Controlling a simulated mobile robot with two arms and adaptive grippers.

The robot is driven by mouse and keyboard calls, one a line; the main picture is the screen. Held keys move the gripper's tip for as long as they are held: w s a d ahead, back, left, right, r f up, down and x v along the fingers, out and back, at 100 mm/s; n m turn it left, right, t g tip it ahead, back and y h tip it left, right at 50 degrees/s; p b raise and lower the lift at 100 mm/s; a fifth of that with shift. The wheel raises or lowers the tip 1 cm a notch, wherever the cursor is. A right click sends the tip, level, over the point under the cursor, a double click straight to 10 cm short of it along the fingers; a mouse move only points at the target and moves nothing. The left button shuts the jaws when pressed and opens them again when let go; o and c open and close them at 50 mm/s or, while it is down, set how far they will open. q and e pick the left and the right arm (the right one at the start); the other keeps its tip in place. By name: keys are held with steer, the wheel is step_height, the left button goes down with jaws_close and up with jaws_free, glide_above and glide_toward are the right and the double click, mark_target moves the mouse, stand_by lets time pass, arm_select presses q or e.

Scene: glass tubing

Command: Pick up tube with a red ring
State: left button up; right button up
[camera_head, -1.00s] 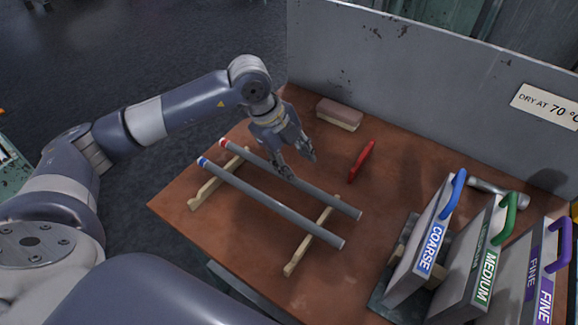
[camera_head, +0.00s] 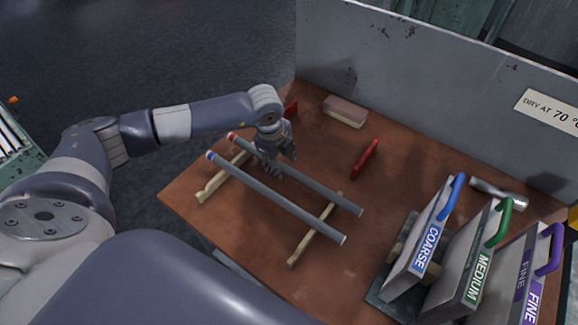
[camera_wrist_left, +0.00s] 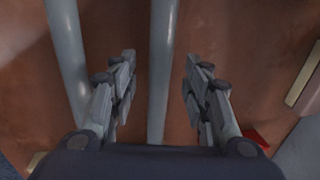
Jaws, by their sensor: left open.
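The tube with a red ring (camera_head: 322,189) is a long grey tube lying across two wooden rests, its ringed end at the upper left. A similar tube with a blue ring (camera_head: 277,198) lies parallel, nearer me. My left gripper (camera_head: 280,162) is open and empty over the red-ringed tube, toward its ringed end, hiding part of it. In the left wrist view, one tube (camera_wrist_left: 161,40) runs between the open fingers (camera_wrist_left: 160,62); it appears to be the red-ringed one, its ring out of sight. The other tube (camera_wrist_left: 66,45) is outside, to the left. My right gripper is not in view.
The wooden rests (camera_head: 208,191) (camera_head: 300,250) stand on the brown table. A pink and cream block (camera_head: 345,112) and a red object (camera_head: 364,158) lie behind the tubes. Another red object (camera_head: 291,108) shows behind my arm. Labelled cases (camera_head: 425,245) stand at right, before a grey wall.

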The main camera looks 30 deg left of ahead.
arm_select(q)
steer(key=shift+w+f, duration=0.1)
steer(key=shift+f, duration=0.4)
jaws_close()
